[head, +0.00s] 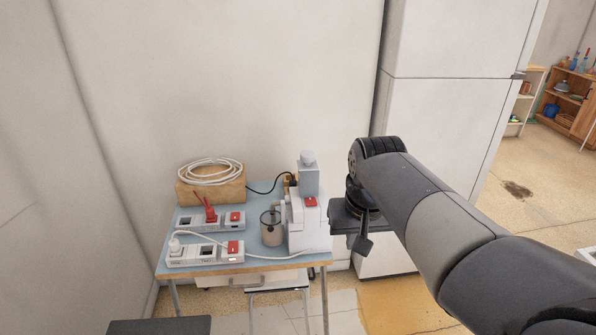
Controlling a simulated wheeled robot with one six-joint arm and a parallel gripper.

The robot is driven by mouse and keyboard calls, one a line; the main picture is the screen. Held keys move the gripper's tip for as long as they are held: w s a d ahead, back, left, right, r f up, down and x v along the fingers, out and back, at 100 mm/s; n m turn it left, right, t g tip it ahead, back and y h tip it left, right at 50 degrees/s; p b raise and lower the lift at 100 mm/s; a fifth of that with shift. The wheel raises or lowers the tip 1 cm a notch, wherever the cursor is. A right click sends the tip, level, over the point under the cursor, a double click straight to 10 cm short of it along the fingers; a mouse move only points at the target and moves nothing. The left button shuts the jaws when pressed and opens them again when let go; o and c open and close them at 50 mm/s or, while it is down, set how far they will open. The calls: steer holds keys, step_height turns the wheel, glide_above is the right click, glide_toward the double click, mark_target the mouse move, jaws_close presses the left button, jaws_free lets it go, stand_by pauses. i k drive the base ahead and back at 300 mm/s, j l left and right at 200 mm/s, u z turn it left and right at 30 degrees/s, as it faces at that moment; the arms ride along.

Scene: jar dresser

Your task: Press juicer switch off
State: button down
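The juicer (306,231) is a white machine at the right end of a small blue-topped table. Its red switch (310,202) is on the upper front of the body, below the grey top part. A small jar-like container (271,231) with a dark rim stands just left of it. My gripper (352,240) is to the right of the juicer, near the table's right edge, in front of the fridge. It appears apart from the switch. Its fingers are dark and seen at an angle, so their opening is unclear. Whether the switch is on or off is too small to tell.
The table (205,266) also holds two power strips with red switches (232,218) (233,247), a red plug (209,211), a white plug (174,245) and a wooden box (198,193) with coiled white cable. A white fridge (440,110) stands behind my arm. A stool (278,291) is under the table.

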mark_target(310, 202)
steer(key=i+u, duration=0.1)
steer(key=i, duration=0.9)
